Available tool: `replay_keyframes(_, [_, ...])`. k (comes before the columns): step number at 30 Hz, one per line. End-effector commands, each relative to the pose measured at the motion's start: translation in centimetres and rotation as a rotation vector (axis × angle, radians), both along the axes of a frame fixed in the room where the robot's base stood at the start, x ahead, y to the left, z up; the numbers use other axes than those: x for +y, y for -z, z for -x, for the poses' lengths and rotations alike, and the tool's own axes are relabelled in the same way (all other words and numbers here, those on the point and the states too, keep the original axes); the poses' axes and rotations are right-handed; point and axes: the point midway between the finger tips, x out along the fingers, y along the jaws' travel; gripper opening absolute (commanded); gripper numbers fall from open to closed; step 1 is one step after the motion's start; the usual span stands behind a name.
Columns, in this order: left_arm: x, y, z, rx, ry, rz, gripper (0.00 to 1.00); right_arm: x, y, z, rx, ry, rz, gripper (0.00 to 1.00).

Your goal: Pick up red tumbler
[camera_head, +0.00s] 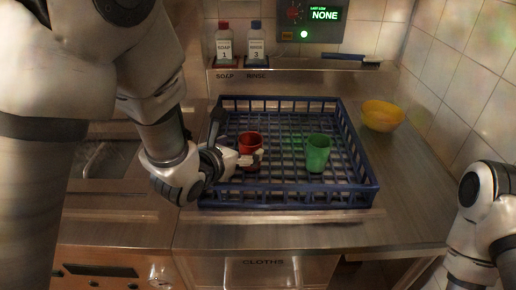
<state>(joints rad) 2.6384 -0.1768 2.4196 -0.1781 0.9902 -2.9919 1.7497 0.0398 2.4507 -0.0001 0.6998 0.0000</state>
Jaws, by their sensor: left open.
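The red tumbler (250,143) stands upright in the left part of the blue crate (300,202). My left gripper (252,158) comes in from the left over the crate's left wall. It is open, with its fingers at the near left side of the red tumbler. The fingers partly cover the tumbler's lower left side, and I cannot tell whether they touch it. My right arm shows at the right edge, but its gripper is out of view.
A green tumbler (317,153) stands in the crate, right of the red one. A yellow bowl (382,115) sits on the counter beyond the crate's right side. Soap (224,45) and rinse (255,46) bottles and a blue-handled tool (343,56) are on the back shelf.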

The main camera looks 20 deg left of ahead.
Motion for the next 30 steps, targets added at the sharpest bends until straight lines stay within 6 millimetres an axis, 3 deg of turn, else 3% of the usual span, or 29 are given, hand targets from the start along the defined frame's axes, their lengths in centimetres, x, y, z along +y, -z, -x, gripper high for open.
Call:
replay_keyframes(9, [-0.8, 2.0, -4.4, 0.001, 0.000, 0.001, 0.85, 0.0, -1.5, 0.0, -0.001, 0.000, 0.000, 0.00])
replay_keyframes(15, [-0.9, 2.2, -4.6, 0.001, 0.000, 0.001, 0.85, 0.0, -1.4, 0.0, -0.001, 0.000, 0.000, 0.00])
replay_keyframes(16, [-0.9, 2.2, -4.6, 0.001, 0.000, 0.001, 0.81, 0.0, -1.4, 0.0, -0.001, 0.000, 0.000, 0.00])
replay_keyframes(17, [-0.9, 2.2, -4.6, 0.001, 0.000, 0.001, 0.71, 0.0, -1.4, 0.0, -0.001, 0.000, 0.000, 0.00])
replay_keyframes(21, [-0.9, 2.2, -4.6, 0.001, 0.000, 0.001, 0.21, 0.0, -1.4, 0.0, -0.001, 0.000, 0.000, 0.00])
replay_keyframes(30, [-0.9, 2.2, -4.6, 0.003, -0.001, 0.000, 0.19, 0.0, -1.4, 0.0, -0.001, 0.000, 0.000, 0.00])
